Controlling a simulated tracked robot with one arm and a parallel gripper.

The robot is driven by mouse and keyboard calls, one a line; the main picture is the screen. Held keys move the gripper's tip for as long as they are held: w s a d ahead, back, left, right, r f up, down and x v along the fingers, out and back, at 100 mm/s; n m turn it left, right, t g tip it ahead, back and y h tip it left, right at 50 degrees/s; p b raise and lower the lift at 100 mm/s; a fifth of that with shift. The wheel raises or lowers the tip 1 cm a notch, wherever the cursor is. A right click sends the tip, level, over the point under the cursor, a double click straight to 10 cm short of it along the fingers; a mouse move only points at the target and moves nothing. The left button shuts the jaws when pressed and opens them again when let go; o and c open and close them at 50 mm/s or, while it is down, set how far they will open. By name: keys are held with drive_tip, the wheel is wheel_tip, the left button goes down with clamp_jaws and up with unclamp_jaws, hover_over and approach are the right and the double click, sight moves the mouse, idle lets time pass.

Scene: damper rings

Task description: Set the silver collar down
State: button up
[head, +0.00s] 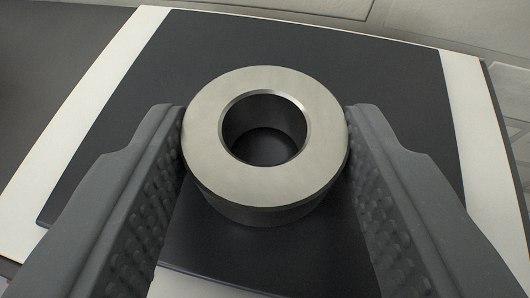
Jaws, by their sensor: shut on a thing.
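The silver collar (212,150) is a thick metal ring with a round hole through its middle, seen from above at a slant. My gripper (266,152) is shut on it, with one dark grey textured finger against its left side and one against its right side. The collar's top face is roughly level. A dark mat (330,70) lies beneath it and shows through the hole. I cannot tell whether the collar's underside touches the mat or is a little above it.
The dark mat lies on a white surface (100,95) with an edge at the right. A dark area (50,60) lies beyond it at the left, and pale tiles (440,20) show at the back. The mat around the collar is bare.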

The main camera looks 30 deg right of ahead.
drive_tip(key=shift+f, duration=0.15)
idle(0.5)
drive_tip(key=o, duration=1.2)
drive_tip(key=shift+o, duration=0.2)
drive_tip(key=shift+s, duration=0.1)
drive_tip(key=p+v, duration=0.2)
drive_tip(key=v, duration=1.1)
drive_tip(key=shift+s+a+p, duration=0.25)
drive_tip(key=shift+p, duration=0.15)
drive_tip(key=shift+c, duration=0.3)
clamp_jaws()
